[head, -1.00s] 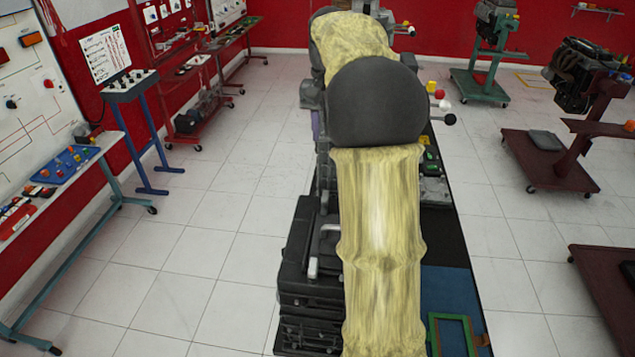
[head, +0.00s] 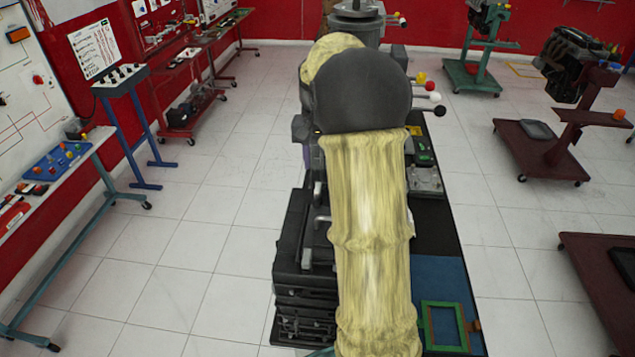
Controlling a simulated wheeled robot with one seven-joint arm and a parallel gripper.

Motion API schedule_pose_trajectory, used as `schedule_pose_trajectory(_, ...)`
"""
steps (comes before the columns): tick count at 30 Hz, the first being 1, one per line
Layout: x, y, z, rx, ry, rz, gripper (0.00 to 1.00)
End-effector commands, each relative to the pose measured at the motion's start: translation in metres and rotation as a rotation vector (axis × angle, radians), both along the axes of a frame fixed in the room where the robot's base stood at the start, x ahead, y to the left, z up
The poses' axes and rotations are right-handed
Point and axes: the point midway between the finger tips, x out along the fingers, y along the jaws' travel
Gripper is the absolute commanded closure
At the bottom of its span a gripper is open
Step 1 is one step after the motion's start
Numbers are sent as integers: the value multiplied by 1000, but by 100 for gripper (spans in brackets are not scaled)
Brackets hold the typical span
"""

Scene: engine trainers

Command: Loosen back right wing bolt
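No wing bolt shows in the head view. My own arm, with pale yellow covers and a dark round joint, fills the middle of the picture and hides much of the bench behind it. My gripper is not in view. A dark grey machine (head: 355,22) with a round top stands behind my arm. Levers with yellow, white and black knobs (head: 434,97) stick out to the right of my arm's dark joint.
A black bench (head: 432,230) runs under my arm, with a green frame (head: 444,325) on its blue mat. Dark stacked cases (head: 305,270) are at its left. Engine stands (head: 545,150) are at right, a blue-legged panel stand (head: 125,95) at left. White tiled floor lies between.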

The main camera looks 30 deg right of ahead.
Motion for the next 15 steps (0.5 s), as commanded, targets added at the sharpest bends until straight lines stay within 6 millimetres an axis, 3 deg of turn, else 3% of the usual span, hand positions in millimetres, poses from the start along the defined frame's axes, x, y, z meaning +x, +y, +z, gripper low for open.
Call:
schedule_pose_trajectory(9, -1, 1, -55, 1, 4, 1, 64)
schedule_pose_trajectory(15, 0, 1, -77, 1, 3, 1, 64)
